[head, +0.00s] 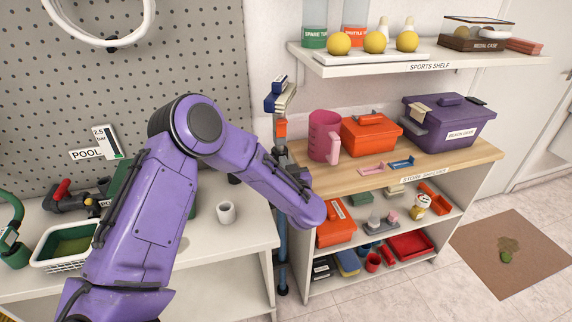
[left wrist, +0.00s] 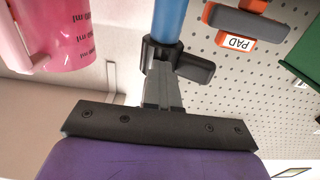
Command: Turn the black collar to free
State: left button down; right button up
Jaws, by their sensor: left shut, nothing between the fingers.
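The black collar (left wrist: 163,52) sits around a blue pole (left wrist: 171,18) in the left wrist view, with a black lever sticking out to the right. My left gripper (left wrist: 160,72) is shut, its grey fingertips right at the collar beside the lever's base. I cannot tell whether they touch it. Nothing shows between the fingers. In the head view the blue pole (head: 283,255) stands upright in the gap between the two benches. My right gripper is not in view.
A pink measuring jug (head: 324,136) stands close to the pole on the wooden shelf top (head: 440,158), beside an orange box (head: 371,134) and a purple box (head: 449,124). A white cup (head: 226,212) is on the left bench. A pegboard (head: 190,60) is behind.

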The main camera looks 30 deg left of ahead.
pick_arm(q)
jog(key=shift+a+r, duration=0.1)
jog(key=shift+r, duration=0.05)
dwell(0.6)
jog(key=c, duration=1)
grip_release()
jog(key=b+v, duration=0.1)
jog(key=v, duration=0.9)
jog(key=shift+s, duration=0.2)
